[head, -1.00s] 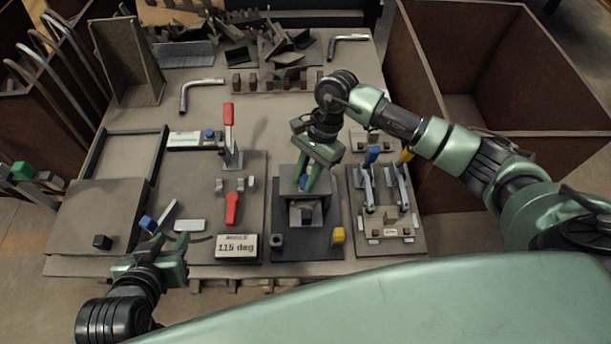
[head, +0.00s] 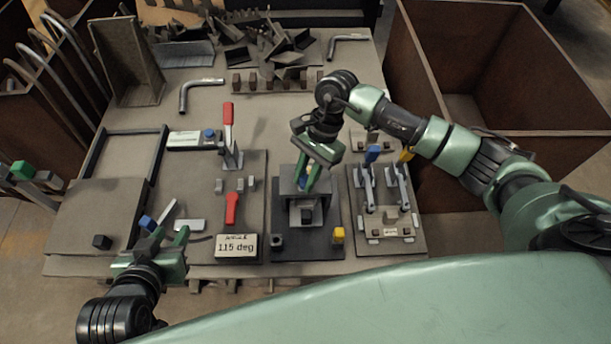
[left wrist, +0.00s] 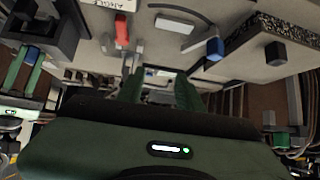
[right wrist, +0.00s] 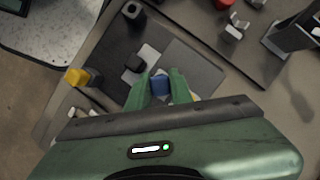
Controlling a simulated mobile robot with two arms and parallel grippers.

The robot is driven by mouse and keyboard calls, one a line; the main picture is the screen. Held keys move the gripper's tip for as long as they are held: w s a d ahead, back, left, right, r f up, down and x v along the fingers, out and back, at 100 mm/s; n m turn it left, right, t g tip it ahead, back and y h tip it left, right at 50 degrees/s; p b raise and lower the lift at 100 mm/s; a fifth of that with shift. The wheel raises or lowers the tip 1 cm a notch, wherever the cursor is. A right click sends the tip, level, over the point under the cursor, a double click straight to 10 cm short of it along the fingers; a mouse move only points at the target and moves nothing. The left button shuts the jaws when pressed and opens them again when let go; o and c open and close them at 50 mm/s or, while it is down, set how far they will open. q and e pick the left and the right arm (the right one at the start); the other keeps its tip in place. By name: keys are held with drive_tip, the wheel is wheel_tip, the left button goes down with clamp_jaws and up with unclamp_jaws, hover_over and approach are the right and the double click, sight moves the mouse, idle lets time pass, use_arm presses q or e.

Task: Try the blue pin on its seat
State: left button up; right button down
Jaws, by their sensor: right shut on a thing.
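The blue pin (right wrist: 160,84) is between the fingers of my right gripper (right wrist: 161,88), which is shut on it. In the head view my right gripper (head: 310,180) points down over the grey block fixture (head: 322,206) on a dark base plate. The pin is mostly hidden there by the fingers, and I cannot tell whether its lower end touches a seat. A yellow-capped pin (head: 338,235) stands at the plate's front right corner, and a dark hollow socket (head: 278,241) at its front left. My left gripper (head: 166,238) is open and empty over the table's front left.
A plate with two toggle clamps (head: 385,215) lies right of the fixture. A red-handled clamp (head: 228,130) and an angle display reading 115 deg (head: 236,246) are to the left. Loose brackets (head: 285,45) pile at the back. A large brown bin (head: 545,85) stands right.

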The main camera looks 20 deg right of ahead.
drive_tip(key=shift+f, duration=0.1)
drive_tip(key=c, duration=1.2)
unclamp_jaws()
drive_tip(key=shift+o, duration=0.2)
drive_tip(key=shift+w+d+r, duration=0.1)
drive_tip(key=shift+r, duration=0.2)
use_arm(q)
drive_tip(key=s+a+f+g+y+p, duration=0.1)
drive_tip(key=s+a+f+g, duration=0.1)
drive_tip(key=s, duration=0.4)
drive_tip(key=shift+f+g, duration=0.75)
drive_tip(key=shift+g, duration=0.05)
use_arm(e)
drive_tip(key=v, duration=0.7)
